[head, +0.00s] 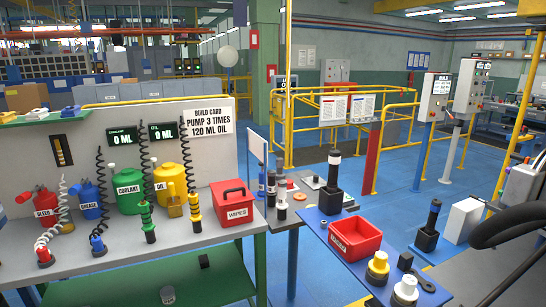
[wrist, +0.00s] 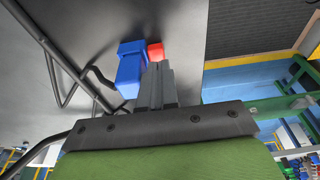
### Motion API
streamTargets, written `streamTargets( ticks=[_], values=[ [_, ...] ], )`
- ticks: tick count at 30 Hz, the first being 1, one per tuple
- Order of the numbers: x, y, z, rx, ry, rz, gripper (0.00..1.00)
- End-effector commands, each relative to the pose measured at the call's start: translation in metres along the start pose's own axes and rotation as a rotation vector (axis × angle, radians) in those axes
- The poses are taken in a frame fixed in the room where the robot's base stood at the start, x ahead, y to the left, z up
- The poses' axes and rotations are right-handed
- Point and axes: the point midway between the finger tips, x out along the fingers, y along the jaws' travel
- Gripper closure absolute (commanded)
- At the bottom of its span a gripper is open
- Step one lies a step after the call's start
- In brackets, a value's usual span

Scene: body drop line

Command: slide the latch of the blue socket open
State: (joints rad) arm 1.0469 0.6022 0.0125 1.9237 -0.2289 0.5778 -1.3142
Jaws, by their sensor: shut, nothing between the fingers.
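A blue block-shaped part, which I take for the blue socket (wrist: 130,72), is on a grey surface in the wrist view. A small red piece (wrist: 155,51) sits at its upper right and may be the latch; I cannot tell for sure. My gripper (wrist: 158,68) is shut and empty. Its fingers are just right of the blue socket, with the tips by the red piece and covering part of it. I cannot tell whether they touch. In the head view I make out neither the socket nor my gripper.
In the wrist view, black tubes (wrist: 62,62) run along the left, and a dark cable reaches the socket. In the head view, a bench (head: 130,270) with dispensers stands left, a blue table (head: 345,255) with a red bin (head: 354,238) at centre right.

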Motion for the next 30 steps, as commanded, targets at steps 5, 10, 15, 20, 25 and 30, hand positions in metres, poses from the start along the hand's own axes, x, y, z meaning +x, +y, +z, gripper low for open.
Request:
streamTargets(
  ticks=[5, 10, 15, 20, 25, 30],
  values=[
    [0.0, 0.0, 0.0, 0.0, 0.0, 0.0, 1.0],
    [0.0, 0.0, 0.0, 0.0, 0.0, 0.0, 1.0],
    [0.0016, 0.0, 0.0003, 0.0, 0.0, 0.0, 1.0],
    [0.0042, 0.0, 0.0009, 0.0, 0.0, 0.0, 1.0],
    [0.0067, 0.0, 0.0014, 0.0, 0.0, 0.0, 1.0],
    [0.0093, 0.0, 0.0019, 0.0, 0.0, 0.0, 1.0]
  ],
)
